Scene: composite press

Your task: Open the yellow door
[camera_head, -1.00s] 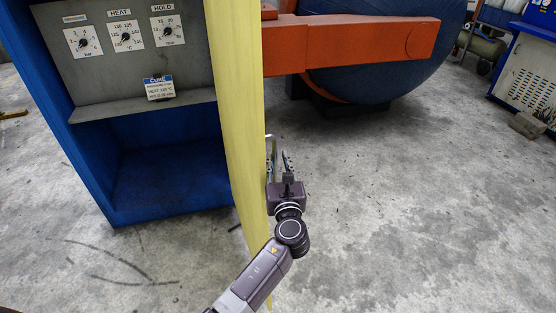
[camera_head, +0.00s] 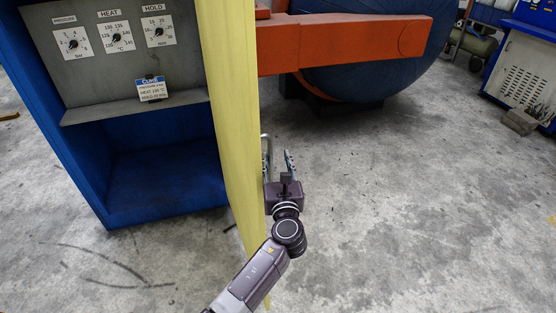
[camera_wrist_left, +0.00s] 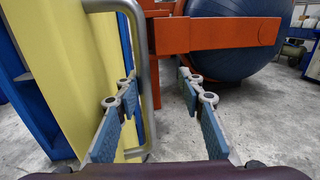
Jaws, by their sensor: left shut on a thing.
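The yellow door (camera_head: 234,120) stands open, seen nearly edge-on at the right side of the blue press cabinet (camera_head: 80,130). Its metal bar handle (camera_head: 266,140) is on the door's right face. My left gripper (camera_head: 278,161) is at this handle, its fingers on either side of the bar. In the left wrist view, the handle (camera_wrist_left: 153,60) runs upright between the fingers, close to the left one, with a gap to the right finger. The yellow door (camera_wrist_left: 60,90) fills the left of that view. My right gripper is not in view.
An orange arm (camera_head: 350,42) and a large dark blue round tank (camera_head: 375,75) stand behind the door to the right. A blue and white cabinet (camera_head: 520,70) is at the far right. The grey floor (camera_head: 400,210) right of the door is clear.

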